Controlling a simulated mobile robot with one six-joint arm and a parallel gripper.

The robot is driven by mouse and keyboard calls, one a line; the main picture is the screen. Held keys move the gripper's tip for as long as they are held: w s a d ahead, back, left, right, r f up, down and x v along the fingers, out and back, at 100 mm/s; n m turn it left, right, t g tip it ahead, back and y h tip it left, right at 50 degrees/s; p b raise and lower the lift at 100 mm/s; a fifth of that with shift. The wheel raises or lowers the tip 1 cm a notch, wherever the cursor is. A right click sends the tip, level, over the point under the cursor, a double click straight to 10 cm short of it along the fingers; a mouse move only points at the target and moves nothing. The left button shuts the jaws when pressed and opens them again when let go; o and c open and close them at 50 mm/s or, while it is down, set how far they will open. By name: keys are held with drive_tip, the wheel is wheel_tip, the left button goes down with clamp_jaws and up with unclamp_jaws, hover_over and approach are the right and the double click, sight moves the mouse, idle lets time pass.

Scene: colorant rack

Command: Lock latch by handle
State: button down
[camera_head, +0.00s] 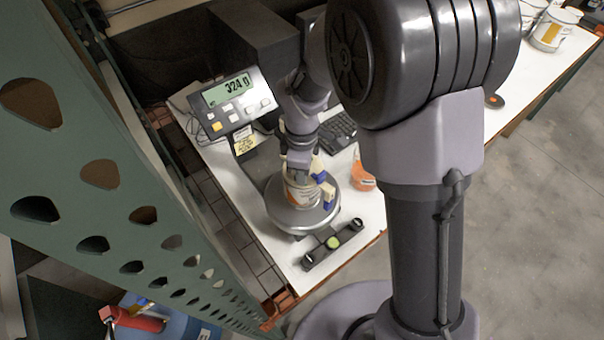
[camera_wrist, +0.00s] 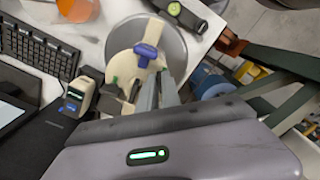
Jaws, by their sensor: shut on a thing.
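A cream-topped container with blue latches (camera_head: 300,190) stands on the round metal pan of a scale (camera_head: 290,215). In the wrist view its cream lid (camera_wrist: 124,38) shows, with a blue latch handle (camera_wrist: 147,52) on top. My gripper (camera_wrist: 158,88) is at the lid's near edge, its grey fingers close together and shut on a latch handle there. The fingers hide most of the held part. In the head view my gripper (camera_head: 300,155) reaches down onto the container from above, and my arm covers part of it.
The scale display (camera_head: 237,101) reads about 324 g. A keyboard (camera_head: 338,131) and an orange container (camera_head: 362,178) are right of the pan. A black bar with a green round level (camera_head: 333,243) lies near the table's front edge. A green perforated rack post (camera_head: 120,190) stands left.

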drive_tip(key=shift+m+b, duration=0.75)
drive_tip(key=shift+m, duration=1.35)
drive_tip(key=shift+s, duration=0.1)
drive_tip(key=c, duration=1.5)
unclamp_jaws()
drive_tip(key=shift+c, duration=0.2)
wheel_tip(320, 180, up, 17)
drive_tip(key=p, duration=0.2)
drive_tip(key=shift+r+p, duration=0.2)
drive_tip(key=shift+p, duration=0.1)
